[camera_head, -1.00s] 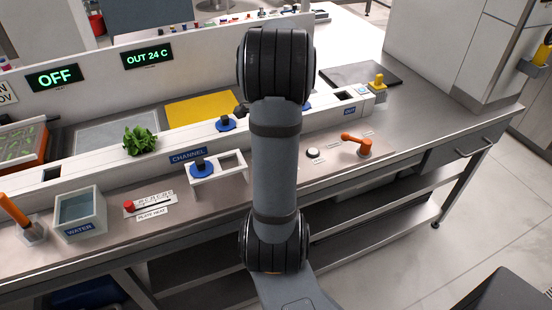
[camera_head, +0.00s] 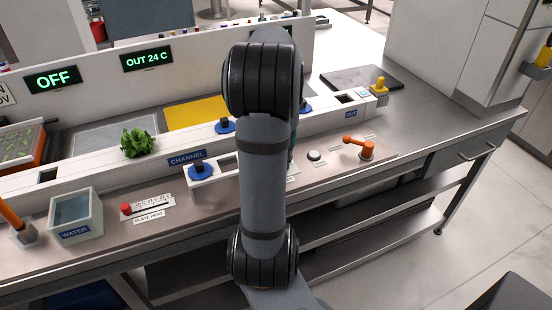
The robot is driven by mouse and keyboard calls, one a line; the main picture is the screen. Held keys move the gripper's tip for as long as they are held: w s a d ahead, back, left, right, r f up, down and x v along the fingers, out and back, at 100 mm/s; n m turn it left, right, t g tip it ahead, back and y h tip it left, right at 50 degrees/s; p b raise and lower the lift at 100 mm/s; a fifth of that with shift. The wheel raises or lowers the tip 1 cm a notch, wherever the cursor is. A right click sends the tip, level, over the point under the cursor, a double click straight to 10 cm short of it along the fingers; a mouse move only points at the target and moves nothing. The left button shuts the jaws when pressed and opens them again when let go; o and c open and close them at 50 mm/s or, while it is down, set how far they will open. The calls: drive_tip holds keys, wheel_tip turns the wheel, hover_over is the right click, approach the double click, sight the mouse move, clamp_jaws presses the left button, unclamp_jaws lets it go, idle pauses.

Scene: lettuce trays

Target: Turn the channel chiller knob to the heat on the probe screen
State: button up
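A blue round knob with a dark grip (camera_head: 201,171) sits on the white bench unit just below the blue "CHANNEL" label (camera_head: 187,158). A second blue knob (camera_head: 225,126) sits farther back by the yellow panel. A screen (camera_head: 147,59) on the back panel reads "OUT 24 C", and another screen (camera_head: 52,79) reads "OFF". Which screen belongs to the probe cannot be told. My arm stands upright in the middle of the view, right of the channel knob, and covers part of the bench. My gripper is hidden behind the arm.
A red slider (camera_head: 126,208) marked "PLATE HEAT" and a water box (camera_head: 77,214) lie front left. Lettuce (camera_head: 137,143) stands on the white rail. An orange lever (camera_head: 357,146) and a round white button (camera_head: 314,156) are right of my arm. A dark board (camera_head: 361,78) lies back right.

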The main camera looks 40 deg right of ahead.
drive_tip(key=shift+a, duration=0.1)
drive_tip(key=o, duration=1.2)
drive_tip(key=shift+c, duration=0.2)
wheel_tip(320, 180, up, 12)
drive_tip(key=shift+s, duration=0.35)
drive_tip(key=shift+a+f, duration=0.1)
drive_tip(key=f, duration=1.2)
drive_tip(key=shift+w+d, duration=0.2)
drive_tip(key=shift+w, duration=0.15)
